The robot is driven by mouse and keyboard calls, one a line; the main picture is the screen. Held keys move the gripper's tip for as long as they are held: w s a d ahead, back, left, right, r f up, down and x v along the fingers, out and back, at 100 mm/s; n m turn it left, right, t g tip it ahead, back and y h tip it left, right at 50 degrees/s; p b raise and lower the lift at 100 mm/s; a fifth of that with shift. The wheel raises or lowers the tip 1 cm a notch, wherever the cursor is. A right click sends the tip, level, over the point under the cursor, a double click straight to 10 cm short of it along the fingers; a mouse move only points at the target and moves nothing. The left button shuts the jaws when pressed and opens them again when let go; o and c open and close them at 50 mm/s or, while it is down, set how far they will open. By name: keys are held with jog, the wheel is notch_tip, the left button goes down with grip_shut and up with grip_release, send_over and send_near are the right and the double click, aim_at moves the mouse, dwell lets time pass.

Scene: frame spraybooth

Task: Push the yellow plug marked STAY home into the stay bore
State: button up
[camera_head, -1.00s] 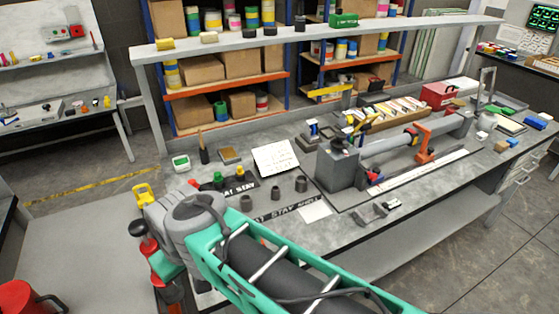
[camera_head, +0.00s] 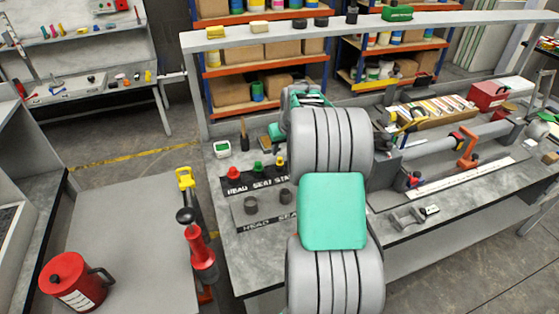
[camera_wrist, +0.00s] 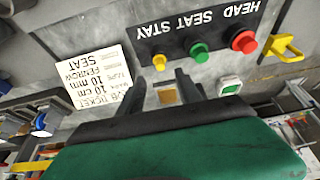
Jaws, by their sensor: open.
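The yellow plug (camera_head: 280,163) stands at the STAY end of a dark plug rack (camera_head: 262,182), beside a green plug (camera_head: 258,166) and a red plug (camera_head: 233,173). In the wrist view the yellow plug (camera_wrist: 159,62) shows just beyond my fingertips, below the upside-down word STAY. My gripper (camera_wrist: 160,82) is open and empty, its two dark fingers on either side of the plug's line, apart from it. I cannot make out the stay bore; my arm covers part of the bench fixture with the grey tube (camera_head: 430,143).
Dark grey sockets (camera_head: 251,204) stand on the lower HEAD SEAT strip. A job ticket (camera_wrist: 103,89) lies beside the rack in the wrist view. A red can (camera_head: 72,280) stands on the grey surface at lower left.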

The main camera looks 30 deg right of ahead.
aim_at(280, 158)
jog(key=p+x, duration=0.2)
jog(key=x, duration=0.4)
jog(key=shift+w+a+f, duration=0.1)
jog(key=shift+f, duration=0.15)
jog(key=shift+c, duration=0.4)
grip_shut()
